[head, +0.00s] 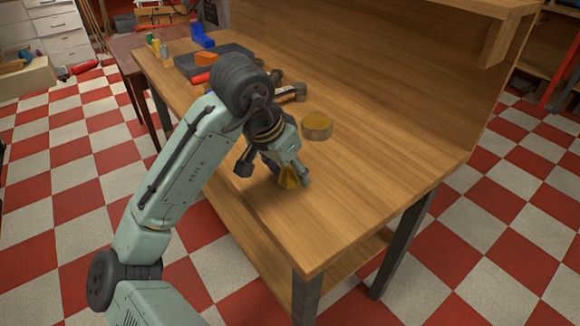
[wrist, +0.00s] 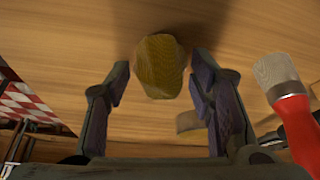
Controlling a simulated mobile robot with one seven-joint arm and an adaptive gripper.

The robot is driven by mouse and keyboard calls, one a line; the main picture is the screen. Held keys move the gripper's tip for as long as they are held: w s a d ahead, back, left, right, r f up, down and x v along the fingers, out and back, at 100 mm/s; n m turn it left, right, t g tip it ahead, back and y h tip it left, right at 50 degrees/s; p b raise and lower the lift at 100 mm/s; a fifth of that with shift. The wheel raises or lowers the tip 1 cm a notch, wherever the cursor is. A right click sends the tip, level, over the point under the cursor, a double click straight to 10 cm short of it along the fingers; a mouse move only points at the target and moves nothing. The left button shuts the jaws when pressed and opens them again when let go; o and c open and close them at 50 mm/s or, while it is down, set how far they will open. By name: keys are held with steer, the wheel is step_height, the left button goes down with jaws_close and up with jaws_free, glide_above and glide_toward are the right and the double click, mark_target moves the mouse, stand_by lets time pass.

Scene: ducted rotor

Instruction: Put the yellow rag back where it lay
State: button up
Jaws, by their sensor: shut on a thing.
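The yellow rag (head: 289,180) is bunched between the fingers of my gripper (head: 284,171), close over the wooden workbench top (head: 370,165) near its front edge. I cannot tell whether the rag touches the wood. In the wrist view the rag (wrist: 160,68) is a rounded yellow lump between the two finger pads of my gripper (wrist: 157,75), with wood behind it. My gripper is shut on it. Part of the rag is hidden by the fingers in the head view.
A round tan-sided object (head: 317,126) stands on the bench just beyond my gripper. A red-handled brush (wrist: 292,105) shows at the right of the wrist view. A dark tray (head: 222,59) and small colored items are at the far left end. The bench's right part is clear.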

steer(key=shift+f, duration=0.1)
steer(key=shift+f, duration=0.15)
steer(key=o, duration=1.1)
steer(key=shift+r, duration=0.3)
steer(key=v, duration=1.1)
steer(key=shift+s+a+r+b, duration=0.15)
steer(key=shift+r+b, duration=0.2)
steer(key=shift+b, duration=0.05)
